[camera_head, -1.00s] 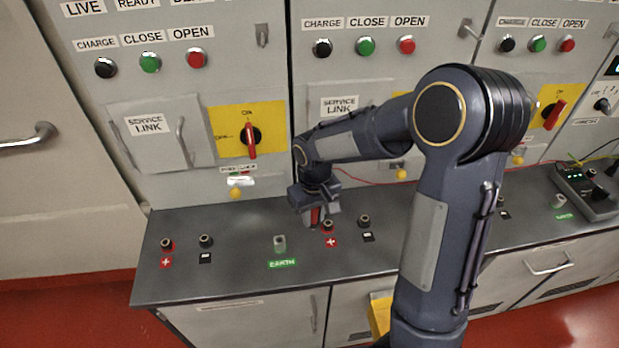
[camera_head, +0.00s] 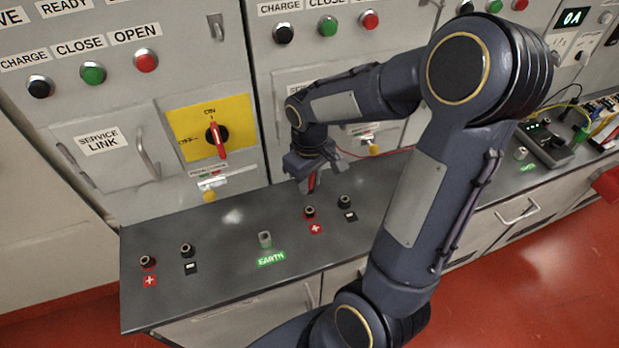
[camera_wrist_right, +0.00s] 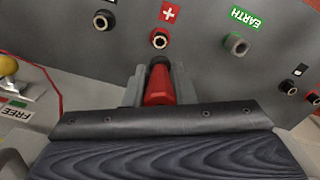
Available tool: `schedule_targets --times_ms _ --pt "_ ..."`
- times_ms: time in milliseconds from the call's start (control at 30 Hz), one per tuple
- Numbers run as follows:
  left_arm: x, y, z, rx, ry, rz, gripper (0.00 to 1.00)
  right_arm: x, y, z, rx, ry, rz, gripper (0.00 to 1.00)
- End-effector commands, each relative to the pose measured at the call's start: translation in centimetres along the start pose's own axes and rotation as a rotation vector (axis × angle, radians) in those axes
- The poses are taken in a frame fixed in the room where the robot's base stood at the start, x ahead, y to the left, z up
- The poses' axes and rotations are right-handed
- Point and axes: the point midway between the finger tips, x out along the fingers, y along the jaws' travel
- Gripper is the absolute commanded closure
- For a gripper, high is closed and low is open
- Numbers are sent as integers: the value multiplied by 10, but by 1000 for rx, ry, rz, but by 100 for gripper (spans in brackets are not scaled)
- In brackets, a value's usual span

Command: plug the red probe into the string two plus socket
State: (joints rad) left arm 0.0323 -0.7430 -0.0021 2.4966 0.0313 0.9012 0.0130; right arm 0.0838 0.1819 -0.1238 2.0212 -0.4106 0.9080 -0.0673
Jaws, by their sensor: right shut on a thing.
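My right gripper (camera_head: 312,183) is shut on the red probe (camera_head: 311,181), just behind the plus socket (camera_head: 310,212) of the second panel from the left. This socket is a dark ring with a red plus label (camera_head: 316,228) in front of it. In the right wrist view the red probe (camera_wrist_right: 158,88) sits between the fingers, its dark end toward the plus socket (camera_wrist_right: 159,40). A gap shows between probe and socket, so they look apart. The probe's height over the bench is hard to tell. My left gripper is not in view.
A black-labelled socket (camera_head: 345,202) stands right of the plus socket, and an earth post (camera_head: 265,239) left of it. Another plus socket (camera_head: 148,262) is at the bench's left end. Panels with switches rise behind. A meter box (camera_head: 544,143) stands at right.

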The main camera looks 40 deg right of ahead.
Motion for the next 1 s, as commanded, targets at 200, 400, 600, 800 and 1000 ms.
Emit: schedule_targets --times_ms 200,400,600,800,1000 --pt "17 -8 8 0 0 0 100 24 0 0 0 -2 0 100" --pt "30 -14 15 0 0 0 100 42 0 0 1 -2 0 100" --pt "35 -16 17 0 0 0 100 50 0 0 1 0 0 100" --pt "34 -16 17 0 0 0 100 50 0 0 1 0 0 100" --pt "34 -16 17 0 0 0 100 50 0 0 1 0 0 100"
